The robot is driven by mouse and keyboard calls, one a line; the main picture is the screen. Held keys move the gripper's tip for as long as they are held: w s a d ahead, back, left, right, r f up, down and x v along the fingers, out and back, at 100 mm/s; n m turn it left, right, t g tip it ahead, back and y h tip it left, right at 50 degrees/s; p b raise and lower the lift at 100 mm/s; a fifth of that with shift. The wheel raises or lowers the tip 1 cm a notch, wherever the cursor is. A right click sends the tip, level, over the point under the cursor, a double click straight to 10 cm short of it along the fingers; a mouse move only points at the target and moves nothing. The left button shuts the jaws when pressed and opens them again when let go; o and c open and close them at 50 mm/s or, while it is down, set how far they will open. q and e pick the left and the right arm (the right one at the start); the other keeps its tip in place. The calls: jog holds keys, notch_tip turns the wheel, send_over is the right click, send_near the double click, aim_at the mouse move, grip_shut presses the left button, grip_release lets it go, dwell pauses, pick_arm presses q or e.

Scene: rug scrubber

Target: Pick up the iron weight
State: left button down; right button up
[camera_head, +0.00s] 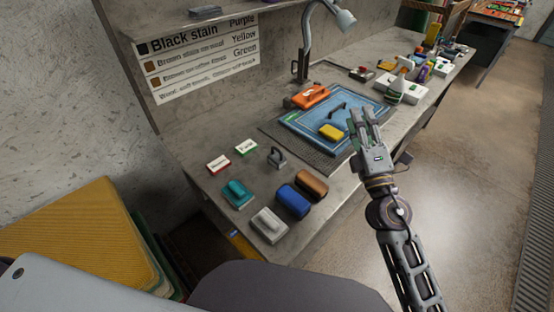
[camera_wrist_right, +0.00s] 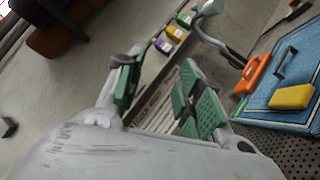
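The iron weight appears to be the small dark grey block with a looped handle (camera_head: 277,157). It stands upright on the grey workbench (camera_head: 330,215), left of the rug mat in the head view. I cannot make out the weight for certain in that view. My left gripper is not in view.
Near the weight are a teal brush (camera_head: 237,193), a white brush (camera_head: 269,225), a blue block (camera_head: 293,201), a brown block (camera_head: 312,184) and two small labelled cards. A lamp (camera_head: 303,65) stands behind.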

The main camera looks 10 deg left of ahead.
jog(key=s+a+f+n+g+y, duration=0.2)
jog(key=a+f+n+g+y, duration=0.2)
jog(key=a+n+g+y, duration=0.65)
jog(key=f+n+g+h, duration=0.1)
jog(key=f+n+h, duration=0.1)
jog(key=f+n, duration=0.1)
jog(key=w+a+f+n+g+h, duration=0.1)
jog(key=f+n+h, duration=0.1)
jog(key=f+n, duration=0.2)
jog(key=a+f+n+g+h, duration=0.1)
jog(key=f+n+h, duration=0.1)
jog(key=n, duration=0.3)
jog(key=shift+w+f+h, duration=0.2)
jog(key=shift+f+h, duration=0.15)
jog(key=shift+f, duration=0.45)
jog(key=shift+w+d+f+h, duration=0.15)
jog(key=shift+d+f+h, duration=0.25)
jog(key=shift+f, duration=0.1)
jog(key=shift+a, duration=0.1)
send_near(278, 150)
jog(key=shift+x, duration=2.85)
